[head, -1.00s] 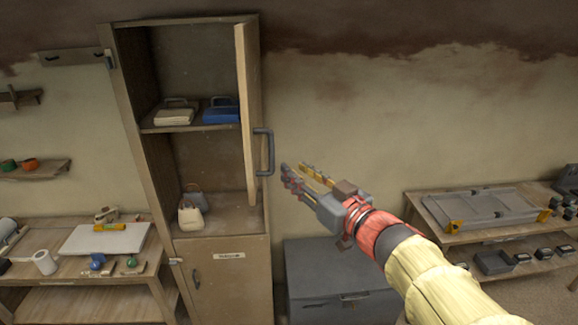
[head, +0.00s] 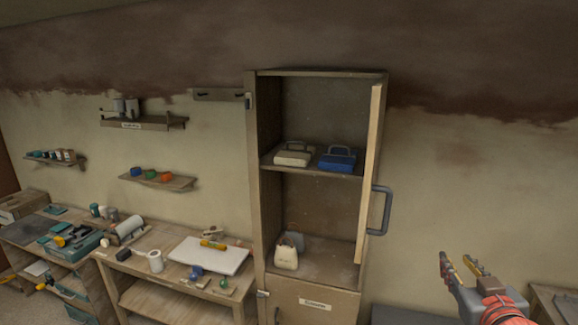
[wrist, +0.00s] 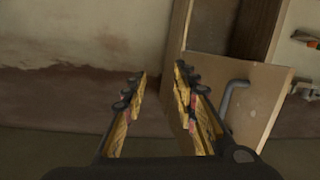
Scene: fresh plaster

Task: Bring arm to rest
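My gripper (head: 463,268) is at the lower right in the head view, to the right of the tall cabinet and apart from it. In the wrist view my gripper (wrist: 162,95) shows its two fingers spread apart with nothing between them. The cabinet (head: 252,180) has its upper door (head: 369,180) swung open, with a grey handle (head: 381,210) on it. The door (wrist: 255,90) and handle (wrist: 229,98) also show beyond the right finger in the wrist view. Most of my arm is out of view.
Inside the cabinet are a cream case (head: 294,157), a blue case (head: 338,160) and a cream bag (head: 286,257). A workbench (head: 140,262) with tools and small shelves stand at the left. A grey chest (head: 400,316) is low beside the cabinet. The wall above my gripper is bare.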

